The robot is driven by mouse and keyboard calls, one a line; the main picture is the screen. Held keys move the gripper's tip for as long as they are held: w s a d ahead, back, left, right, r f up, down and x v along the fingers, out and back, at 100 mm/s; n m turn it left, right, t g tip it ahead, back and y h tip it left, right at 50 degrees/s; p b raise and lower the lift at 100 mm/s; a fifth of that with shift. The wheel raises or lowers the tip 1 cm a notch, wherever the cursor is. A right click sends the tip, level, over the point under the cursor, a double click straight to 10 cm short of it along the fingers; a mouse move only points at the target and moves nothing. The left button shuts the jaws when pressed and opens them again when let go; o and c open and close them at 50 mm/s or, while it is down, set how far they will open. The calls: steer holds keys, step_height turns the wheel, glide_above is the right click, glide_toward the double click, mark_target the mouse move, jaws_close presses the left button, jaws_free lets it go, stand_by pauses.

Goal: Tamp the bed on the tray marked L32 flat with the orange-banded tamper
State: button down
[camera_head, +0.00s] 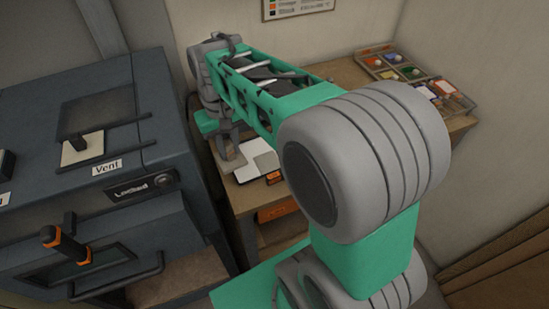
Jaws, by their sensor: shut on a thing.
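My gripper (229,150) is at the far end of my green and grey arm, low over the left part of the wooden bench. It is small here and partly covered by my own arm. It is shut on a greyish tool just above or at the bench. I cannot make out an orange band on the tool. A pale, flat tray-like piece (257,158) lies right beside my gripper, with a small dark and orange tag (273,177) at its front. The L32 mark cannot be read, and the surface of any bed is too small to judge.
A dark kiln-like cabinet (90,150) marked Vent and Locked stands at the left, with an orange-ended handle (65,245) on its front. A compartment tray (393,62) and colour samples (446,92) are at the bench's back right. An orange bin (277,210) sits under the bench.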

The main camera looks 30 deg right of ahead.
steer(key=shift+d, duration=0.15)
steer(key=shift+d, duration=0.3)
steer(key=s+d+f+m, duration=0.1)
steer(key=d+f+m, duration=0.2)
steer(key=d+f, duration=0.5)
steer(key=n, duration=0.3)
glide_toward(267, 161)
steer(key=shift+f+b, duration=1.6)
steer(key=shift+f, duration=0.1)
steer(key=shift+f, duration=0.25)
steer(key=shift+f+b, duration=0.3)
